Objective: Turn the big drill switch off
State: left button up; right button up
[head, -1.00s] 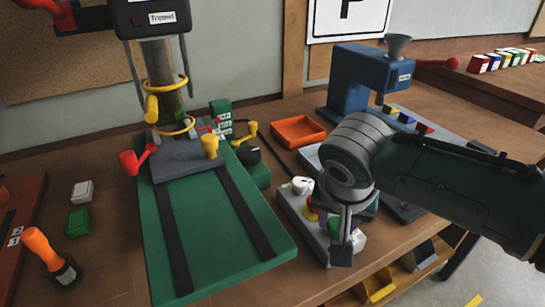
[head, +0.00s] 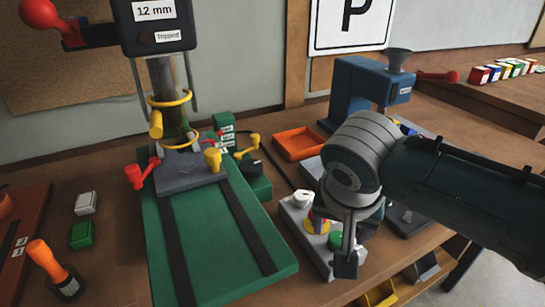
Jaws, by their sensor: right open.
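The big drill is the green-based machine at the left; its black head (head: 154,24) carries labels reading "12 mm" and "Tripped". Its green base (head: 205,245) has two dark slots. My right gripper (head: 346,258) is open and points down over the front right of this box, close to the green button and partly hiding the box. Whether it touches the box I cannot tell. My left gripper is not in view.
A smaller blue drill (head: 360,90) stands behind my right arm. An orange tray (head: 298,138) lies between the machines. An orange-handled tool (head: 52,269) and white and green blocks (head: 81,235) lie at the left. Yellow bins (head: 380,293) hang below the table edge.

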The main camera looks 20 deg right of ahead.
jog(key=p+v, duration=0.1)
jog(key=v, duration=0.5)
jog(key=shift+r, duration=0.35)
jog(key=shift+s+a, duration=0.1)
jog(key=shift+s, duration=0.05)
